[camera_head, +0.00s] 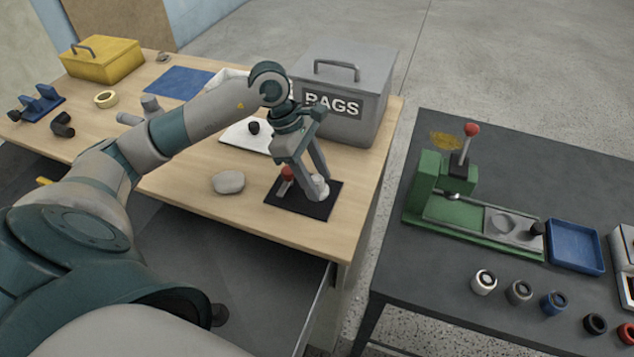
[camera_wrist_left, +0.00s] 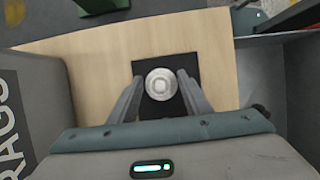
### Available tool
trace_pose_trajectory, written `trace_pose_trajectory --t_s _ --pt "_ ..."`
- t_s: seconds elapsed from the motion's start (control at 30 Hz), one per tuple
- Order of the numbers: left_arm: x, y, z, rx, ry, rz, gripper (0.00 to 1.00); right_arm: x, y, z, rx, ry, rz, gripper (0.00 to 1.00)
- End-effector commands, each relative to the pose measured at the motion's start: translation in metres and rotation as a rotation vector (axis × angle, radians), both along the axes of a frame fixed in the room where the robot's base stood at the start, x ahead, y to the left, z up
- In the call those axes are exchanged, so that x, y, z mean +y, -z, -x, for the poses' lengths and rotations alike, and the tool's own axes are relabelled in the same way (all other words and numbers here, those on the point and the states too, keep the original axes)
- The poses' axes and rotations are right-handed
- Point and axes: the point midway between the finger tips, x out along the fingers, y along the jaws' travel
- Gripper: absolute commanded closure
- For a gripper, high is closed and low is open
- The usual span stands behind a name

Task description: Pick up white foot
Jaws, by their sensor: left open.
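The white foot (camera_wrist_left: 161,84) is a small round pale piece on a black mat (camera_wrist_left: 150,68), seen from above in the left wrist view. In the head view the foot (camera_head: 319,183) shows partly beside a finger, on the black mat (camera_head: 302,208). My left gripper (camera_head: 307,188) points down over the mat. Its fingers are open, one on each side of the foot in the left wrist view (camera_wrist_left: 160,92). I cannot tell whether they touch it. My right gripper is not in view.
A red-topped piece (camera_head: 287,174) is close by the fingers. A dark table with a green press (camera_head: 440,200) is at right, across a gap.

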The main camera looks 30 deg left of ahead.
Motion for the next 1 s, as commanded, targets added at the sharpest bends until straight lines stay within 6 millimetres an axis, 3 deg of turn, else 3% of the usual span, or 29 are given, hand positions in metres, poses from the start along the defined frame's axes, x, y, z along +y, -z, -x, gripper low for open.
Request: trace_pose_trajectory --t_s 0.57,0.7,1.0 --pt "-0.0016 0.0039 -0.0002 0.0 0.0 0.0 0.56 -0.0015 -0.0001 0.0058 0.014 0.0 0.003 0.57" --pt "-0.0016 0.0039 -0.0002 0.0 0.0 0.0 0.84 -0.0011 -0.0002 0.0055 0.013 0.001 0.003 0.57" --pt "-0.0015 0.0035 -0.0004 -0.001 0.0 0.0 0.85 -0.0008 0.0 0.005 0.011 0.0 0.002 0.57"
